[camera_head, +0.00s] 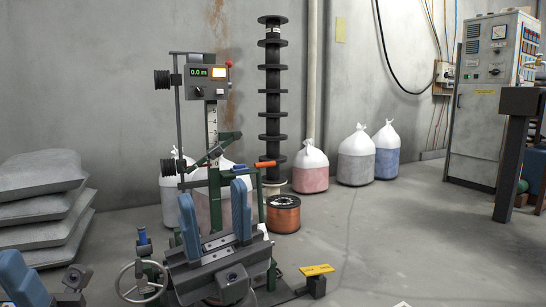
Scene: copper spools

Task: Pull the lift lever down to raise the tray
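A green winding machine (214,170) with a grey display box stands left of centre. An orange-handled lever (266,163) sticks out near level at its right side, on a green post. I take it for the lift lever. A copper spool (283,215) stands on the floor behind and right of the machine. I cannot make out the tray; my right gripper covers the machine's lower part. My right gripper (212,189) is open, its blue fingers apart, with nothing seen between them, left of and below the orange handle. My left gripper (20,277) is partly cut off at the bottom left.
A handwheel (141,281) and a yellow pedal (317,270) sit low on the machine. Stacked grey sacks (42,205) lie at left. A black ribbed column (272,100), tied bags (356,158) and a control cabinet (488,115) stand behind. Floor at right front is clear.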

